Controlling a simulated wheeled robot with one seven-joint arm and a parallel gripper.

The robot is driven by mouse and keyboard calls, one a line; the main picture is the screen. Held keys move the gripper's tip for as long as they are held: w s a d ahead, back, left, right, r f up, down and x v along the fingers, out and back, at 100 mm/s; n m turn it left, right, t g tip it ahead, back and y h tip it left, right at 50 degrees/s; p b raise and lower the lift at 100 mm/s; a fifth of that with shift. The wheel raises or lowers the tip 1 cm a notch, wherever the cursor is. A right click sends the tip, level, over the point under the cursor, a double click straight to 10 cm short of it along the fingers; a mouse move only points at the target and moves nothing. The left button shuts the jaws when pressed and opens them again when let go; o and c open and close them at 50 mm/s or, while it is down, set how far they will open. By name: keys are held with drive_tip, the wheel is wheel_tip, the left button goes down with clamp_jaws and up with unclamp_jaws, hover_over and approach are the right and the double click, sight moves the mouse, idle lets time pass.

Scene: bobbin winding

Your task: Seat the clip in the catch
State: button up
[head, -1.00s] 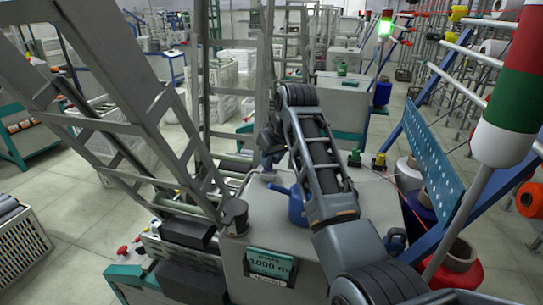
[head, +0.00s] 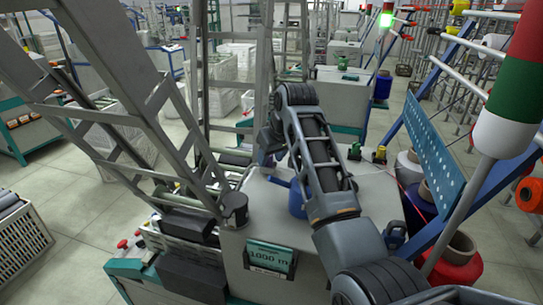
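I cannot make out the clip or the catch in the head view. My arm rises from the lower right, bends at the top and drops away behind itself above the grey machine (head: 352,205). My gripper's fingers are hidden behind the arm, so neither their opening nor anything they may hold shows. A blue container (head: 297,201) stands on the machine top, partly covered by my arm. A teal display reading 1000 m (head: 270,258) is on the machine's front.
A slanted grey metal frame (head: 150,105) rises at the left. A white crate (head: 22,243) stands on the floor at far left. At the right are a blue perforated rail (head: 432,150), a red-green-white post (head: 510,105) and a red spool (head: 455,265). Floor is open at lower left.

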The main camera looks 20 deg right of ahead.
drive_tip(key=shift+o, duration=0.7)
drive_tip(key=b+v, duration=0.1)
drive_tip(key=v, duration=0.6)
drive_tip(key=shift+r, duration=0.35)
drive_tip(key=shift+s, duration=0.1)
